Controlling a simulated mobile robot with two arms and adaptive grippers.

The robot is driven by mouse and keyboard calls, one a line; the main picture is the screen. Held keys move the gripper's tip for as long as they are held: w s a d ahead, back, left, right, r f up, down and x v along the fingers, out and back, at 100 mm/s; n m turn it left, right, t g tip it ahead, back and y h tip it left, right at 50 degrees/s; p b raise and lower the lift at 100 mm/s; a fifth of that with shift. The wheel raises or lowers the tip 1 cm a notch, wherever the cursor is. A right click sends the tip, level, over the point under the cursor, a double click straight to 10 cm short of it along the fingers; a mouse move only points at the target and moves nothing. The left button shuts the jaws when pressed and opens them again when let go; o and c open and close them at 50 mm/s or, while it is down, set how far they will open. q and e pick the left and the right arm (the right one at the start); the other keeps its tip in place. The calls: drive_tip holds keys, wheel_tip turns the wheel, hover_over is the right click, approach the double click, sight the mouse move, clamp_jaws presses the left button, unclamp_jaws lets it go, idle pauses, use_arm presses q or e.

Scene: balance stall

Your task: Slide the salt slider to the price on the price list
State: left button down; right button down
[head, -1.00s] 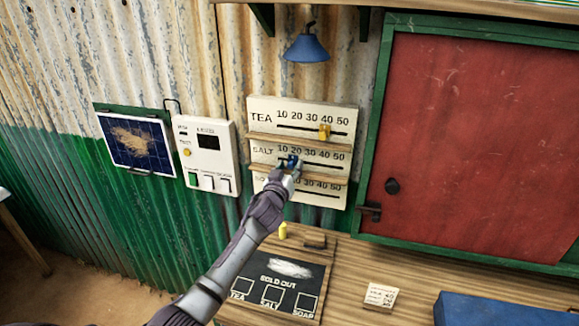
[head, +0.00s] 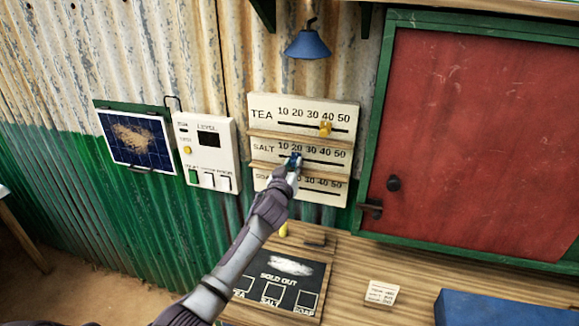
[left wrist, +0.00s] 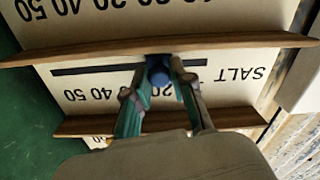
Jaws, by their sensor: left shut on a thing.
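The price board (head: 350,113) on the wall has rows for tea, salt and soap, each with a scale from 10 to 50. The blue salt slider (head: 294,158) sits near the 20 mark on its slot. My left gripper (head: 293,164) is shut on this slider. In the left wrist view, the board is upside down and the blue knob (left wrist: 158,75) sits between the two fingertips (left wrist: 160,78). The yellow tea slider (head: 325,128) is near 40. The soap slider is not visible. A small white card (head: 381,292) lies on the counter, its writing too small to read.
Wooden ledges (head: 340,147) run above and below the salt row. A white control box (head: 222,150) and solar panel (head: 138,140) are to the left. A red shutter (head: 480,150) is to the right. A sold-out chalkboard (head: 300,268) and a blue box (head: 500,308) are on the counter.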

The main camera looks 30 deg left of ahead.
sight(340, 165)
use_arm(q)
drive_tip(key=w+d+b, duration=0.1)
drive_tip(key=d+b, duration=0.1)
drive_tip(key=d, duration=0.2)
drive_tip(key=w+d+b, duration=0.1)
drive_tip(key=d+b, duration=0.1)
drive_tip(key=d, duration=0.2)
drive_tip(key=w+d+b, duration=0.1)
drive_tip(key=d+b, duration=0.1)
drive_tip(key=d, duration=0.2)
drive_tip(key=shift+d+f, duration=0.1)
drive_tip(key=shift+d, duration=0.25)
drive_tip(key=shift+a, duration=0.1)
drive_tip(key=c, duration=1)
unclamp_jaws()
drive_tip(key=shift+d, duration=0.25)
drive_tip(key=shift+a, duration=0.1)
